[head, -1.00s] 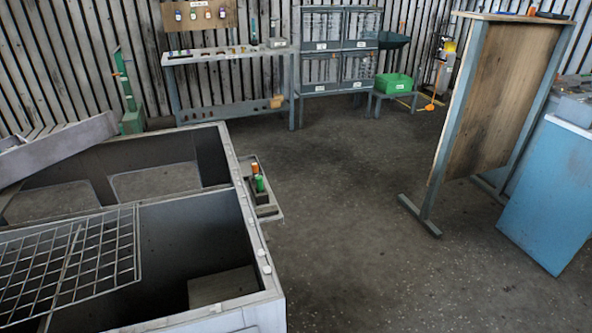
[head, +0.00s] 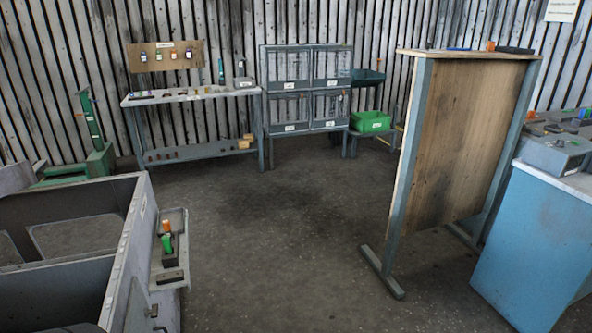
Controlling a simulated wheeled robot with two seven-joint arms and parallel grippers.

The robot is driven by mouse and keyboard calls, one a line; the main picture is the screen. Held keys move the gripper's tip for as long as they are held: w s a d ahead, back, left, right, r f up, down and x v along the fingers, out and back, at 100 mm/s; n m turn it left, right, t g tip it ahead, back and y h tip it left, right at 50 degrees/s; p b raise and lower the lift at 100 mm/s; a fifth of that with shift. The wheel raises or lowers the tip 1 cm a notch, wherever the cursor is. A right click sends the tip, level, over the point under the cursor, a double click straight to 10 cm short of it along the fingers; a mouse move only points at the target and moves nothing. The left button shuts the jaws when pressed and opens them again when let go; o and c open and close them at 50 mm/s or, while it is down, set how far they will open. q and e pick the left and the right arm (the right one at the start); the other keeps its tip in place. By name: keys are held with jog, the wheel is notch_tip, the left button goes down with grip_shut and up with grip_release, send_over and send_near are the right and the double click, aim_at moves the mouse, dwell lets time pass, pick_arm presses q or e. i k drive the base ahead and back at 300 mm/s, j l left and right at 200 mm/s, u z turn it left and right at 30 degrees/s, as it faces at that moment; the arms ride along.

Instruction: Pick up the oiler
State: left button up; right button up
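I cannot tell for sure which thing is the oiler; the small items are too far off or too small. A small side shelf (head: 172,279) on the grey housing at left holds a green item (head: 167,243) and an orange item (head: 166,226). The workbench (head: 190,95) at the back left carries several small items, among them an upright grey-green one (head: 241,70) at its right end. Neither of my grippers is in view.
The open grey housing (head: 118,255) fills the lower left. A wooden panel on a frame (head: 455,140) and a blue cabinet (head: 535,245) stand at right. The middle floor (head: 275,220) is clear.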

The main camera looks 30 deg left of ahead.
aim_at(165, 224)
jog(key=i+l+u, duration=0.1)
jog(key=i+u, duration=0.25)
jog(key=i+l+u, duration=0.3)
jog(key=i, duration=0.15)
jog(key=i+u, duration=0.25)
jog(key=u, duration=0.15)
jog(key=i+u, duration=0.25)
jog(key=u, duration=0.15)
jog(key=i+u, duration=0.25)
jog(key=u, duration=0.2)
jog(key=i+l+u, duration=0.2)
jog(key=u, duration=0.2)
jog(key=i+l+u, duration=0.25)
jog(key=u, duration=0.15)
jog(key=i+l+u, duration=0.2)
jog(key=l+u, duration=0.25)
jog(key=l, duration=0.15)
jog(key=i+l+u, duration=0.2)
jog(key=l+u, duration=0.2)
jog(key=l, duration=0.25)
